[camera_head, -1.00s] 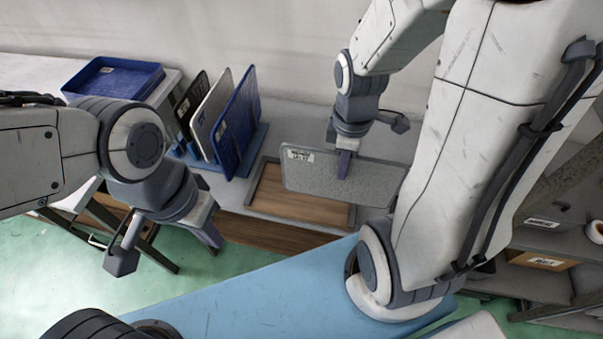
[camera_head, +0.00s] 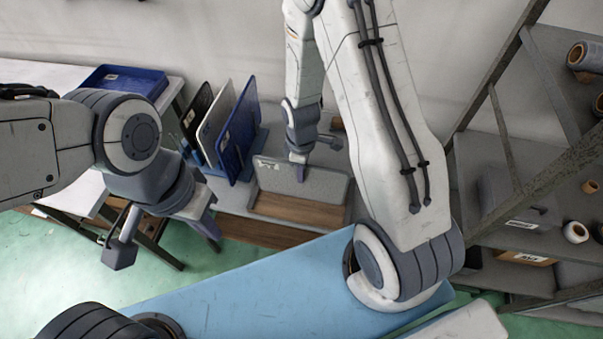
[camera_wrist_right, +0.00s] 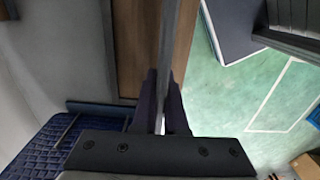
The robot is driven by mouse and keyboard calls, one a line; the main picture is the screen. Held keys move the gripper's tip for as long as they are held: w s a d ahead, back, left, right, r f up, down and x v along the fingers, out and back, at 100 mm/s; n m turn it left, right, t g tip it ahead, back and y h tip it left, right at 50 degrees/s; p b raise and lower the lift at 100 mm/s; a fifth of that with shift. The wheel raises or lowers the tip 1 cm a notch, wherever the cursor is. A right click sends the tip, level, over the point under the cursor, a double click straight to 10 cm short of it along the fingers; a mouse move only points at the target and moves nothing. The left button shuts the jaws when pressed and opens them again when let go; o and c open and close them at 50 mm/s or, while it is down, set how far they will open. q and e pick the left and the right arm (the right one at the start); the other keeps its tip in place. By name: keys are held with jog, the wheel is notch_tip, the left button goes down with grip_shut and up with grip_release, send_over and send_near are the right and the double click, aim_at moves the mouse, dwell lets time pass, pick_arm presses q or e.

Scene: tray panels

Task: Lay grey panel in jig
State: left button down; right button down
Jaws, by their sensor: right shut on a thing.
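The grey panel (camera_head: 325,187) is held tilted, near upright, over the jig (camera_head: 300,211), a shallow frame with a brown wooden floor. The panel hides the back part of the jig. I cannot tell whether its lower edge touches the jig. My right gripper (camera_head: 299,172) is shut on the panel's upper edge. In the right wrist view the panel (camera_wrist_right: 178,45) shows edge-on between the fingers (camera_wrist_right: 162,110). My left gripper (camera_head: 207,222) hangs away to the left, apart from the panel; its fingers overlap, so its opening is unclear.
A blue rack (camera_head: 212,168) left of the jig holds upright black, white and blue panels. A blue tray (camera_head: 125,80) lies on the white table further left. Shelving (camera_head: 490,150) with boxes and rolls stands at the right.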

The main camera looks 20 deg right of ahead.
jog(key=shift+f, duration=0.8)
jog(key=shift+f, duration=0.15)
jog(key=c, duration=1)
grip_release()
jog(key=shift+o, duration=0.2)
